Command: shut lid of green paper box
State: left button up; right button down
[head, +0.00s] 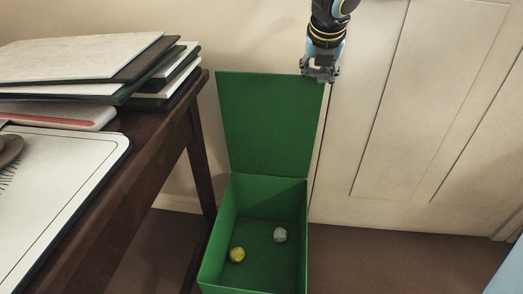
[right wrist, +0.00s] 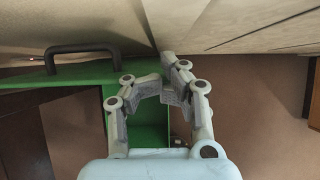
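The green paper box (head: 303,235) stands open on the floor beside the desk. Its lid (head: 265,125) is raised, roughly upright at the back edge, and it also shows in the right wrist view (right wrist: 50,78). A black handle (right wrist: 82,47) is on the lid's far side in the right wrist view. My right gripper (head: 320,76) is at the lid's top right corner. In the right wrist view its fingers (right wrist: 166,91) come together near the lid's edge, with nothing clearly held. Whether they touch the lid cannot be told. My left gripper is not in view.
A yellow crumpled ball (head: 237,255) and a grey one (head: 280,235) lie in the box. The dark wooden desk (head: 150,160) with stacked folders (head: 90,60) is close on the left. A pale panelled door (head: 430,110) is behind. Brown floor (head: 390,260) is free on the right.

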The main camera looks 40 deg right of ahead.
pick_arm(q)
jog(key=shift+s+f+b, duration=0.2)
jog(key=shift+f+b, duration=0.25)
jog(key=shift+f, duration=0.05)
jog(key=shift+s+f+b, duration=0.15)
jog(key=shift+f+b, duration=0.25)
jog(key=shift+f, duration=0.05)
pick_arm(e)
jog(key=shift+s+a+f, duration=0.2)
jog(key=shift+s+a, duration=0.45)
jog(key=shift+a, duration=0.2)
jog(key=shift+s+a+f, duration=0.25)
jog(key=shift+s+a, duration=0.45)
jog(key=shift+a, duration=0.1)
jog(key=shift+s+a+f, duration=0.2)
jog(key=shift+s+a, duration=0.45)
jog(key=shift+a, duration=0.2)
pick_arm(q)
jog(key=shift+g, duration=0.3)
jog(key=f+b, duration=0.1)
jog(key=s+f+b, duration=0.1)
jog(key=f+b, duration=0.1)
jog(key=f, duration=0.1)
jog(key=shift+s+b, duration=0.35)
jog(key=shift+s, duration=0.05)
pick_arm(e)
jog(key=s+a+f, duration=0.2)
jog(key=s+a, duration=0.2)
jog(key=a, duration=0.1)
jog(key=shift+f, duration=0.2)
